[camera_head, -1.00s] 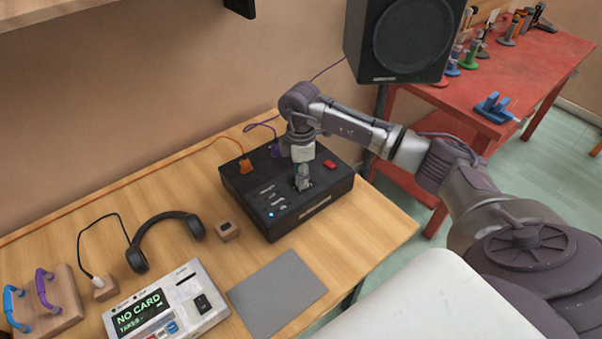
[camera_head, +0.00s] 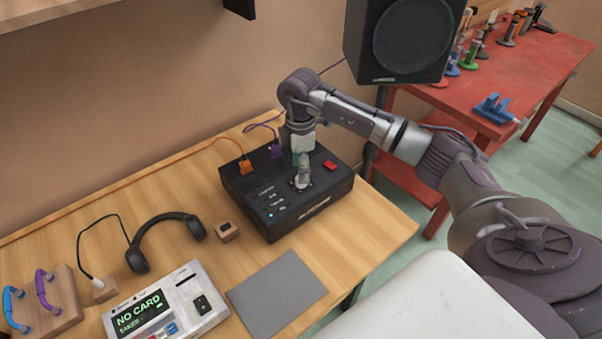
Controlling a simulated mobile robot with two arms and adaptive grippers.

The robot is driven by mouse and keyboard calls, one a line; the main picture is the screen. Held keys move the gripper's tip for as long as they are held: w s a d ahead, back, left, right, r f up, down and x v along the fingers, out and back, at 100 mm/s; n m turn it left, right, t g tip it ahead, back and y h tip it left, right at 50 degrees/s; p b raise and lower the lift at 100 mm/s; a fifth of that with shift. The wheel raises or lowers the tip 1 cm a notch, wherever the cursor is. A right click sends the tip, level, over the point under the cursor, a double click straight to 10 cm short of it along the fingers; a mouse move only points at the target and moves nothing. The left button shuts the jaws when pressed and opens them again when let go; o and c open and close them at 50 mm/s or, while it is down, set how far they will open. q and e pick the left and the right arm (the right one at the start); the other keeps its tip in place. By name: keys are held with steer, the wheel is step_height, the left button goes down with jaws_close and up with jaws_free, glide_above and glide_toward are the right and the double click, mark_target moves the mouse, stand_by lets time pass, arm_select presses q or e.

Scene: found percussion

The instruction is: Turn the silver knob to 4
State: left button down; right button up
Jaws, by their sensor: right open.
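The black box (camera_head: 325,205) sits on the wooden table, with a red button (camera_head: 330,165), a lit blue-white light and pale markings on its top. My right gripper (camera_head: 301,181) points down over the middle of the box top, at the spot of the silver knob. The knob is mostly hidden by the gripper; a small pale round base shows around the fingertips. The fingers are open, and I cannot tell whether they touch the knob. The knob's number is too small to read. My left gripper is not in view.
Orange (camera_head: 245,165) and purple (camera_head: 276,150) plugs with cables stand at the box's back edge. Headphones (camera_head: 166,222), a small wooden block (camera_head: 227,231), a grey mat (camera_head: 277,293) and a device reading "NO CARD" (camera_head: 165,306) lie left and in front. A speaker (camera_head: 405,40) stands behind.

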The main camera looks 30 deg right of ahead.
step_height(320, 180, up, 9)
steer(key=shift+w, duration=0.2)
steer(key=shift+d, duration=0.1)
stand_by(0.5)
